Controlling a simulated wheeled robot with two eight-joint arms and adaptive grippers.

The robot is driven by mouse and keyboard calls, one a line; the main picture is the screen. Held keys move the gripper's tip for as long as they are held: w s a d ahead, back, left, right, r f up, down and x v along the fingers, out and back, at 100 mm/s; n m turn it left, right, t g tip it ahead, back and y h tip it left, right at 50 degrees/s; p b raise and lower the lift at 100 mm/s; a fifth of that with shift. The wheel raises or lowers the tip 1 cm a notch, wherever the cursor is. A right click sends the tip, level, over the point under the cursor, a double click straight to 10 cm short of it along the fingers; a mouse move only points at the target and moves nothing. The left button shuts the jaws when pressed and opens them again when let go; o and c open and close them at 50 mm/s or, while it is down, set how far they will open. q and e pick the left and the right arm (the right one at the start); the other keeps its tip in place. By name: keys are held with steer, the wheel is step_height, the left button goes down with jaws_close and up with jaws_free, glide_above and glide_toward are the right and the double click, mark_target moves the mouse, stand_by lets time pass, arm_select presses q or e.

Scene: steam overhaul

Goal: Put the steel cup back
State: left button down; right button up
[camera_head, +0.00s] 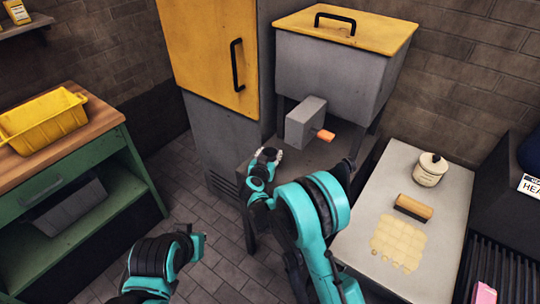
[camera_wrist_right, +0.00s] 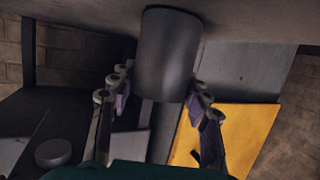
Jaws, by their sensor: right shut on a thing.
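The steel cup (camera_wrist_right: 168,55) is a plain dark grey cylinder in the right wrist view. It sits between the two fingers of my right gripper (camera_wrist_right: 160,88), which is shut on it. In the head view my right gripper (camera_head: 268,156) is at the front left of the grey stand, below the hopper machine. The cup cannot be made out there. In the wrist view the cup's far end is close to a broad grey surface; I cannot tell whether they touch. My left arm shows at the bottom left of the head view, but its gripper fingers do not.
The grey machine (camera_head: 333,75) has a yellow lid and a spout block (camera_head: 306,124) with an orange tip. A tall yellow-doored cabinet (camera_head: 207,50) stands left of it. The pale table (camera_head: 365,215) holds a lidded jar (camera_head: 430,171) and a wood-backed brush (camera_head: 413,207). A yellow bin (camera_head: 42,120) sits far left.

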steer(key=shift+f, duration=0.1)
steer(key=o, duration=1.4)
